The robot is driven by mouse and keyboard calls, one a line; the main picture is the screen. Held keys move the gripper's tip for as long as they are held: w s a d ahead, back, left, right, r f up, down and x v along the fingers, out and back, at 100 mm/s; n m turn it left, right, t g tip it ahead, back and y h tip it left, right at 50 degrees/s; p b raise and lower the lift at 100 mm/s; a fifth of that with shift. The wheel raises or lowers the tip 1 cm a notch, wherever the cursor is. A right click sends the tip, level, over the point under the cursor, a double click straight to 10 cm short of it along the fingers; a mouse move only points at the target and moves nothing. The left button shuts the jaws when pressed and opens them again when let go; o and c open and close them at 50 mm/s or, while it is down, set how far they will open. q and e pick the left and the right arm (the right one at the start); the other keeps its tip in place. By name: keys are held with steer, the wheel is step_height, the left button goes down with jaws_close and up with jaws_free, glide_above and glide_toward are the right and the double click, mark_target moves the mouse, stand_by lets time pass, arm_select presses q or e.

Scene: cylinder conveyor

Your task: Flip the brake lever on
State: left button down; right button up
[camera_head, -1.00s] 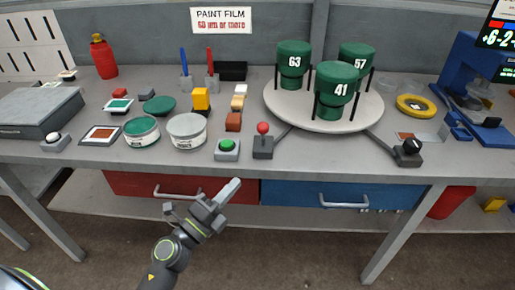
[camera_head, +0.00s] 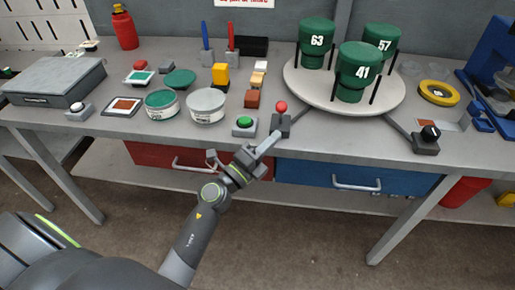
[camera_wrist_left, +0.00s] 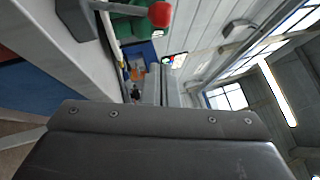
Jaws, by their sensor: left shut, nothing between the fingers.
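A lever with a red ball knob (camera_head: 281,106) stands on a dark grey base (camera_head: 283,127) at the table's front edge, before the turntable. No label on it is readable. A second control with a black knob (camera_head: 429,133) sits at the right front of the turntable. My left gripper (camera_head: 273,142) is shut and empty, just in front of and slightly below the red-knobbed lever's base. Whether it touches the base is unclear. In the left wrist view the red knob (camera_wrist_left: 160,14) shows at the top, above the gripper. My right gripper is out of view.
A green button box (camera_head: 244,126) stands just left of the lever. The turntable (camera_head: 322,96) holds three green canisters. Paint tins (camera_head: 206,108) and small blocks lie to the left. The table edge and drawers (camera_head: 345,174) are close below the gripper.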

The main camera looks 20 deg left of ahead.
mark_target(277, 107)
arm_select(q)
steer(key=shift+w+a+r, duration=0.2)
steer(key=shift+w+r, duration=0.1)
steer(key=shift+w, duration=0.55)
steer(key=shift+w+a+r, duration=0.15)
steer(key=shift+w+r, duration=0.15)
steer(key=shift+w, duration=0.55)
steer(key=shift+w+a+r, duration=0.2)
steer(key=shift+w+r, duration=0.1)
steer(key=shift+w, duration=0.55)
steer(key=shift+p, duration=0.3)
